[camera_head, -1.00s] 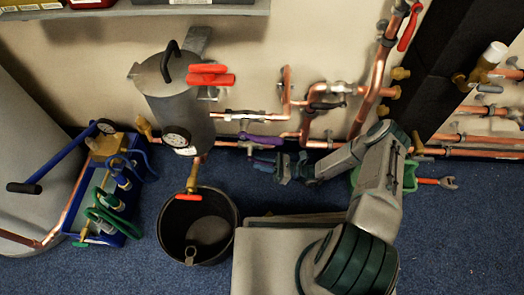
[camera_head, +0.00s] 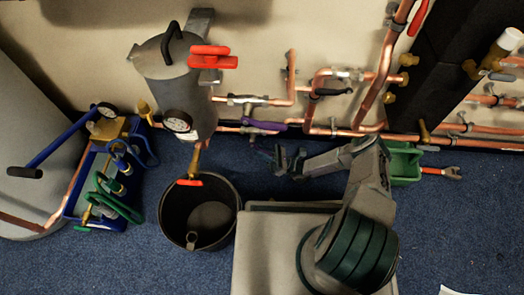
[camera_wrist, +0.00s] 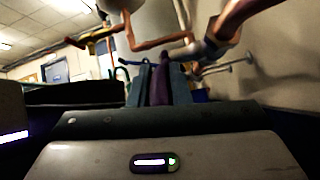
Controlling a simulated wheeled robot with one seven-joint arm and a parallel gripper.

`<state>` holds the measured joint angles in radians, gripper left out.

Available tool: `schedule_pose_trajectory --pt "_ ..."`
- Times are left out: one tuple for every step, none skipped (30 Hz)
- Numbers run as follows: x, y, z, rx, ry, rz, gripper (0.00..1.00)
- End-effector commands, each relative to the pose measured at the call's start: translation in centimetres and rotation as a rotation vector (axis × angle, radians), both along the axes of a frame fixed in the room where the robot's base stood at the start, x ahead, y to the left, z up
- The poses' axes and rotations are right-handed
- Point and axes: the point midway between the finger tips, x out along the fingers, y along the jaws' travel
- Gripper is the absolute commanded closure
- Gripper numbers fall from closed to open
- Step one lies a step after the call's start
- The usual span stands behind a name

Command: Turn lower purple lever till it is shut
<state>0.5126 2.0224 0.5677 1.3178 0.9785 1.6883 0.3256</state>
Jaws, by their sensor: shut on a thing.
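The lower purple lever (camera_wrist: 160,86) shows in the wrist view as a purple piece between the two teal fingers of my gripper (camera_wrist: 161,84). The fingers are shut on it. In the head view my gripper (camera_head: 281,160) is low by the wall, below the copper pipes; the lower lever there is small, dark and mostly hidden, so its exact angle cannot be told. Another purple lever (camera_head: 265,124) lies along the pipe above my gripper, clear of it.
A grey vessel (camera_head: 178,85) with a red handle (camera_head: 209,62) stands left of the pipes. A black bucket (camera_head: 168,215) is on the floor below it. A green container (camera_head: 403,164) lies right of my arm. A blue tool tray (camera_head: 75,200) is at far left.

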Motion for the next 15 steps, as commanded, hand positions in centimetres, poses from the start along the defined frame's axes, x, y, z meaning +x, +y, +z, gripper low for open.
schedule_pose_trajectory --pt "-0.03 -0.02 -0.09 -0.002 0.001 0.001 1.0" --pt "-0.03 -0.02 -0.09 -0.003 0.001 0.001 1.0" --pt "-0.03 -0.02 -0.09 -0.003 0.001 0.001 1.0" --pt "-0.04 -0.02 -0.1 -0.003 0.001 0.001 1.0" --pt "-0.04 -0.02 -0.1 -0.003 0.001 0.001 1.0" --pt "-0.02 -0.03 -0.09 -0.003 0.0 0.0 0.72" --pt "-0.02 -0.05 -0.09 -0.002 0.001 0.0 0.63" --pt "-0.01 -0.04 -0.08 -0.002 0.001 0.0 0.61" --pt "-0.01 -0.04 -0.07 -0.002 0.001 0.0 0.61" --pt "-0.01 -0.04 -0.07 -0.002 0.001 0.0 0.61" --pt "-0.01 -0.03 -0.06 -0.002 0.001 0.0 0.61" --pt "0.0 -0.03 -0.05 -0.002 0.001 0.0 0.61" --pt "0.0 -0.03 -0.05 -0.002 0.001 0.0 0.61" --pt "0.0 -0.03 -0.05 -0.002 0.001 0.0 0.61" --pt "0.0 -0.04 -0.05 -0.002 0.001 0.0 0.61"
